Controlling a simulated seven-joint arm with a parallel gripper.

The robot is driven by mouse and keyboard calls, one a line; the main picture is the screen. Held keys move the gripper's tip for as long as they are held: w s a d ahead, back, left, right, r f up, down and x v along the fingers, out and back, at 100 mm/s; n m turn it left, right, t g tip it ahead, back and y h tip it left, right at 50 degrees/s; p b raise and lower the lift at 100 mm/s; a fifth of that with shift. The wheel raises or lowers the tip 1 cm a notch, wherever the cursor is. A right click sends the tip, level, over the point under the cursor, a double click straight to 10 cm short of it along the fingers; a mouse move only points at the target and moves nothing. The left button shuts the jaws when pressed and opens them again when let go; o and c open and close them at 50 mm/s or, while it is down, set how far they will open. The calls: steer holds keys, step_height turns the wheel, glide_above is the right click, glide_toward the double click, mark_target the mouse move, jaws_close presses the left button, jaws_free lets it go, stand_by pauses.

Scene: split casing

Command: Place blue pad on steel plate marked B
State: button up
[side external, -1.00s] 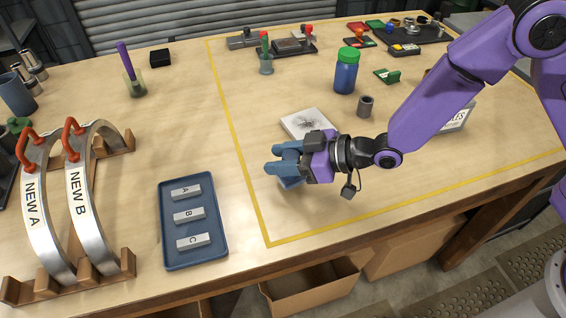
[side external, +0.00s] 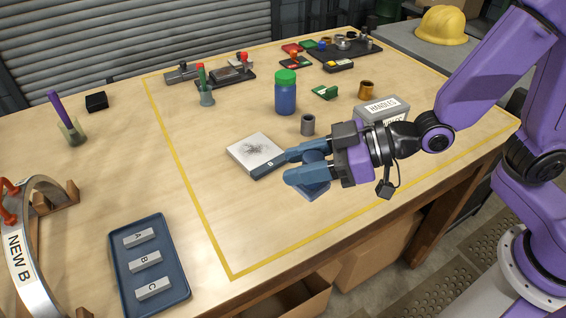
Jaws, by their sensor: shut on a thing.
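My gripper (side external: 277,174) is above the taped area of the table, its fingers pointing left, beside a white square with a dark scribbled mark (side external: 256,151). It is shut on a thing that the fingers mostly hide. The steel plate marked B (side external: 146,261) lies in a blue tray (side external: 183,284) at lower left, between plate A (side external: 139,238) and plate C (side external: 153,287). The gripper is well to the right of the tray.
A curved steel piece labelled NEW B (side external: 18,262) stands left of the tray. A blue jar with green lid (side external: 286,94), a grey cylinder (side external: 308,124) and a HANDLES box (side external: 384,109) stand behind my gripper. The table between gripper and tray looks clear.

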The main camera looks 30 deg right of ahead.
steer(key=shift+d+r, duration=0.1)
steer(key=shift+d, duration=0.1)
steer(key=shift+w+d+r, duration=0.1)
steer(key=shift+w+d, duration=0.05)
steer(key=shift+w, duration=0.05)
steer(key=w+d+r+m+t+h, duration=0.2)
steer(key=w+d, duration=0.5)
steer(key=w, duration=0.4)
glide_above(251, 151)
steer(key=f, duration=0.9)
steer(key=shift+s+d+f, duration=0.15)
steer(key=shift+s+f, duration=0.1)
steer(key=shift+f, duration=0.05)
steer(key=shift+w+f, duration=0.15)
steer(key=shift+f, duration=0.1)
steer(key=shift+w+f, duration=0.1)
steer(key=shift+f, duration=1.5)
steer(key=shift+f, duration=0.1)
